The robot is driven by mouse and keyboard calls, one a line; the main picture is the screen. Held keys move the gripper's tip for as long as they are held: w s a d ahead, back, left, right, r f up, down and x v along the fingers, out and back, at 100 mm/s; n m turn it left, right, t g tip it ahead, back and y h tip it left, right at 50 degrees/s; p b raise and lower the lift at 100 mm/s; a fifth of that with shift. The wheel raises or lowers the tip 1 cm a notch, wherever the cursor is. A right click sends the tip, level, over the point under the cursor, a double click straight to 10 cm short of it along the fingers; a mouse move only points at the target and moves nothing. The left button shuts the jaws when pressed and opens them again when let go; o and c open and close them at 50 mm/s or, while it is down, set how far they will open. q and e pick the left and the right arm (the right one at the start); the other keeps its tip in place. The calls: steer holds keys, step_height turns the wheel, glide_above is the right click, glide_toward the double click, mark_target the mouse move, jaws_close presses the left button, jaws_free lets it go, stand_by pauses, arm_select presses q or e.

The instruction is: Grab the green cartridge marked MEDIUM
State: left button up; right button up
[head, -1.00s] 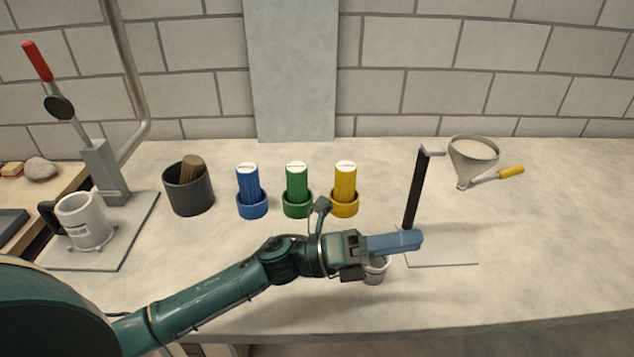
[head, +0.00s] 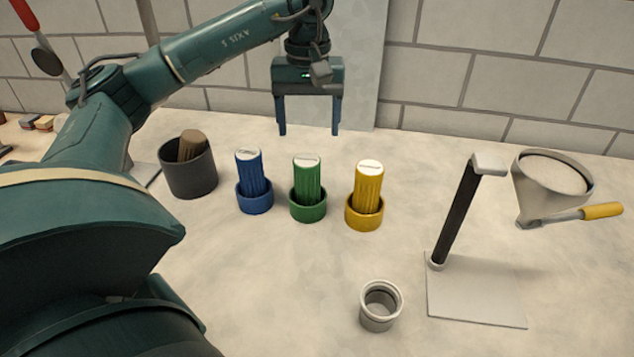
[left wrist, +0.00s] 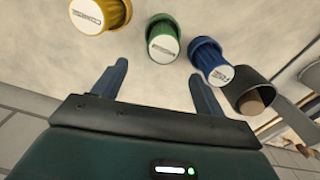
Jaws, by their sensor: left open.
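The green cartridge (head: 307,178) stands upright in a green ring holder (head: 308,212), between a blue cartridge (head: 250,170) and a yellow cartridge (head: 368,182). Its white top label is too small to read. It also shows in the left wrist view (left wrist: 163,44), top centre. My left gripper (head: 308,131) is open and empty, fingers pointing down, raised above and behind the green cartridge in the head view. In the left wrist view its fingers (left wrist: 155,80) are spread, with the green cartridge beyond the gap and not touched. My right gripper is not in view.
A dark cup (head: 189,172) with a brown piece stands left of the blue cartridge. A small metal cup (head: 380,305) is at the front. A stand (head: 456,212) with a flat base and a funnel (head: 550,185) with a yellow handle are at right. Bench between them is clear.

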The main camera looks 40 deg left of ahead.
mark_target(307, 179)
arm_select(q)
step_height(307, 179, down, 7)
steer(key=shift+s+d+r, duration=0.1)
steer(key=shift+s+r, duration=0.05)
steer(key=shift+r, duration=0.05)
steer(key=f, duration=0.2)
steer(key=s+f, duration=0.1)
steer(key=f, duration=0.1)
steer(key=shift+d+f+p, duration=0.2)
steer(key=shift+f+p, duration=0.15)
steer(key=shift+f, duration=0.35)
steer(key=shift+c, duration=0.2)
steer(key=c, duration=1.1)
